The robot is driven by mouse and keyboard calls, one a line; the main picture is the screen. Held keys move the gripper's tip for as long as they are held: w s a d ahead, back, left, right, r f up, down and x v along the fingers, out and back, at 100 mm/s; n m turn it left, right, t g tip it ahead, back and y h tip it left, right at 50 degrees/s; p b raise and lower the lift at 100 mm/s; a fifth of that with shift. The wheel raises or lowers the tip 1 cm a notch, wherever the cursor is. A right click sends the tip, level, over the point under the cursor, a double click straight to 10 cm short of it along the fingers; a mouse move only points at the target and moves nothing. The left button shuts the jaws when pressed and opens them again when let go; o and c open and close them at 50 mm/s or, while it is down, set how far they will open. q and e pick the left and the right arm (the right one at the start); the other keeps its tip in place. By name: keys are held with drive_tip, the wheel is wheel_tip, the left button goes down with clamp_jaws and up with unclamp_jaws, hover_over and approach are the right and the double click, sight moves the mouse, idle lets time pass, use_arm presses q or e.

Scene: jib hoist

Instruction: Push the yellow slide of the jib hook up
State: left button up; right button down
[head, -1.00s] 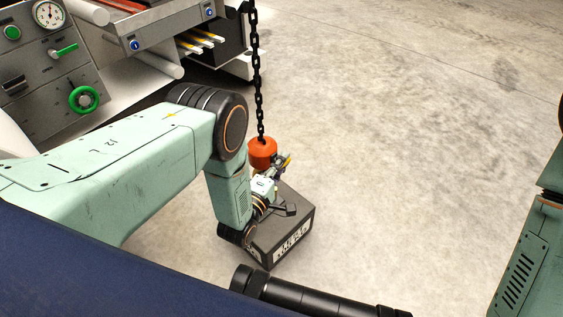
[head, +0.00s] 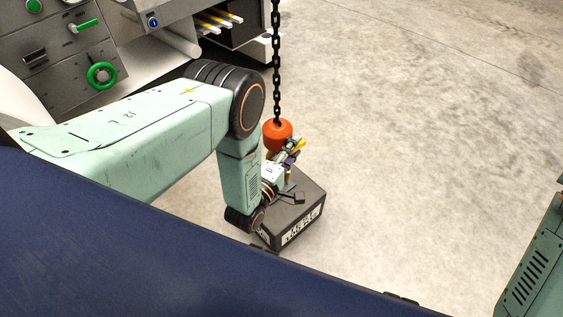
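The jib hook hangs on a black chain (head: 276,60), with an orange-red hook block (head: 277,132) at the chain's lower end. A small yellow part (head: 299,145), which looks like the slide, shows just below and right of the block. My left gripper (head: 291,156) is at the hook, right beside the yellow part. Its fingers are small and overlap the hook, so I cannot tell whether they are open or shut or touching the slide. The hook itself is mostly hidden behind the gripper and wrist. My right gripper is out of view; only part of my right arm shows at the right edge.
A dark box-shaped weight (head: 300,212) with a white label stands on the floor under the hook. A grey machine panel (head: 60,60) with a green handwheel (head: 102,76) is at the upper left. The concrete floor to the right is clear.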

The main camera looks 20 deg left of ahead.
use_arm(q)
drive_tip(key=s+a, duration=0.1)
drive_tip(key=s, duration=0.9)
drive_tip(key=shift+a, duration=0.4)
drive_tip(key=shift+s, duration=0.1)
